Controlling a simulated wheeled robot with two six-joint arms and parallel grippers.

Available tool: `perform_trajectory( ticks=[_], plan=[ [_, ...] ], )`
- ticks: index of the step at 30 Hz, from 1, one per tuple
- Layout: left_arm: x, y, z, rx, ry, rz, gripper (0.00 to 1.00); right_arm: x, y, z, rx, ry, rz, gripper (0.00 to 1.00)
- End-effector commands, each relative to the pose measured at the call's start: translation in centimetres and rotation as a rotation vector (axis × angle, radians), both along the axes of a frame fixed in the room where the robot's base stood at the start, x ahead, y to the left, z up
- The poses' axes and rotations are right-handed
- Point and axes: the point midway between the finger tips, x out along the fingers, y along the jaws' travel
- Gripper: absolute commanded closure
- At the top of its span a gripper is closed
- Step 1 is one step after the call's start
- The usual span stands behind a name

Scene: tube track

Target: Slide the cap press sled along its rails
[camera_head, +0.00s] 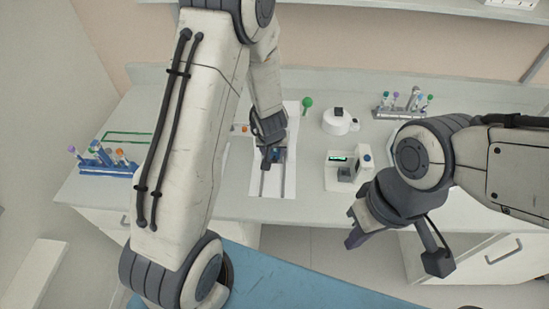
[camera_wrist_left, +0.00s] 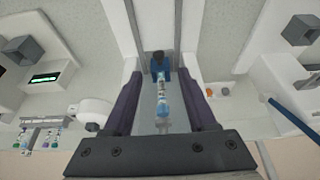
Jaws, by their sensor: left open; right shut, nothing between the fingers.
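The cap press sled (camera_head: 278,155) is a small blue and grey block on two parallel rails (camera_head: 264,182), set on a white base plate (camera_head: 257,188). My left gripper (camera_head: 268,146) is low over the sled and partly hides it. In the left wrist view, my left gripper's fingers (camera_wrist_left: 161,108) are open, one on each side of a clear tube-like part (camera_wrist_left: 162,98) with a blue band. A blue block (camera_wrist_left: 160,66) with a dark top lies just beyond, between the rails (camera_wrist_left: 179,28). I cannot tell if the fingers touch anything. My right gripper (camera_head: 357,236) is shut and empty, in front of the counter.
A green ball knob (camera_head: 306,102) stands behind the rails. A white round device (camera_head: 340,122) and a box with a green display (camera_head: 339,171) stand to the right. Tube racks are at left (camera_head: 106,168) and back right (camera_head: 398,113). My left arm hides part of the counter.

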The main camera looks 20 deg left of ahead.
Motion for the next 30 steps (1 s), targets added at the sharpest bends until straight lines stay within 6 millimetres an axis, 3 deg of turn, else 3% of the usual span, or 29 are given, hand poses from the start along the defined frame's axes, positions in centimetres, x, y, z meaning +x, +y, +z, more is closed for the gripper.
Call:
perform_trajectory(
  ticks=[1, 3, 9, 15, 23, 24, 28, 30],
  plan=[
    [0.4, 0.1, -1.6, 0.0, 0.001, 0.0, 0.43, 0.0, 0.0, -1.1, 0.0, 0.0, -0.001, 1.0],
    [0.9, 0.1, -2.9, -0.001, 0.002, -0.001, 0.43, 0.0, 0.0, -1.8, 0.0, 0.0, -0.002, 1.0],
    [2.1, 0.4, -5.6, -0.002, 0.002, -0.002, 0.43, 0.0, 0.0, -2.8, 0.0, 0.0, -0.003, 1.0],
    [2.7, 0.5, -6.8, -0.002, 0.001, -0.002, 0.43, 0.0, 0.0, -3.1, 0.0, 0.0, -0.003, 1.0],
    [2.8, 0.6, -6.9, -0.002, -0.001, -0.003, 0.43, 0.0, 0.0, -3.0, 0.0, 0.0, -0.003, 1.0],
    [2.8, 0.6, -6.9, -0.002, -0.001, -0.003, 0.47, 0.0, 0.0, -3.0, 0.0, 0.0, -0.003, 1.0],
    [2.8, 0.6, -6.9, -0.002, 0.0, -0.003, 0.96, 0.0, 0.0, -3.0, 0.0, 0.0, -0.003, 1.0],
    [2.8, 0.5, -6.9, -0.002, 0.0, -0.003, 1.0, 0.0, 0.0, -3.0, 0.0, 0.0, -0.003, 1.0]
  ],
)
